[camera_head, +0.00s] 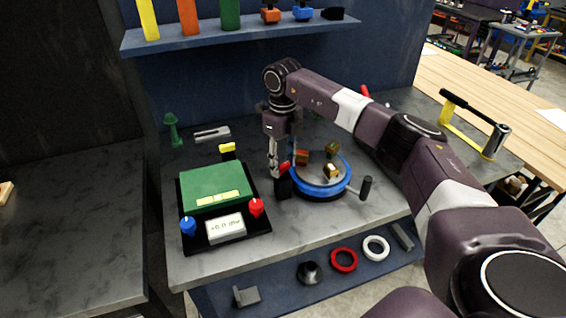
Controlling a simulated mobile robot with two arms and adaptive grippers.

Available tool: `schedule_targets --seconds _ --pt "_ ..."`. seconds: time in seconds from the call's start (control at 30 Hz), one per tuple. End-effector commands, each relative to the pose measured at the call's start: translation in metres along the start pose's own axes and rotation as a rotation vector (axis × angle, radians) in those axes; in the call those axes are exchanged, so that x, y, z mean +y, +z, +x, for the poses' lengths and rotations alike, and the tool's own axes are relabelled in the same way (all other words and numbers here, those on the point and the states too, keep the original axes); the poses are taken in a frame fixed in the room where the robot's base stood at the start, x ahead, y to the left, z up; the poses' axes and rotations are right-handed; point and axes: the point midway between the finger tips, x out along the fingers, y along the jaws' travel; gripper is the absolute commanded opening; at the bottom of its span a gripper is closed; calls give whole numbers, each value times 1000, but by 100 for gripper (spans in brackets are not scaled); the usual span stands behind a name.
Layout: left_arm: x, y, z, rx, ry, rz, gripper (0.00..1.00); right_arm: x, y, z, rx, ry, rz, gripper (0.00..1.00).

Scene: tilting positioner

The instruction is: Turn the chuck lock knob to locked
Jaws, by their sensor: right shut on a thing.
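My right gripper (275,172) points down at the left edge of the round blue-rimmed chuck (322,190). It is shut on a small red knob (285,166) that stands on a black block (283,187) beside the chuck. The fingers partly hide the knob, so I cannot tell its exact setting. Brown and gold jaw pieces (331,170) sit on the chuck's top. My left gripper is not in view.
A green-topped control box (213,188) with a blue knob (188,225), a red knob (256,208) and a display (226,228) stands left of the chuck. A lower shelf holds a red ring (344,260) and a white ring (376,248).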

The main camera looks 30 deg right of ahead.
Motion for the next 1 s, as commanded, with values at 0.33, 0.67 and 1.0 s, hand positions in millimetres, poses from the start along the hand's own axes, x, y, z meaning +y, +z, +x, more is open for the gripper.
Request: schedule_targets --seconds 0.33,0.67,1.0 --pt "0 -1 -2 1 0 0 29 -1 1 -2 -5 -2 293 13" --pt "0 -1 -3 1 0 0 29 -1 1 -2 -6 -1 456 13" --pt "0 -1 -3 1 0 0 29 -2 2 -3 -8 -1 501 13"
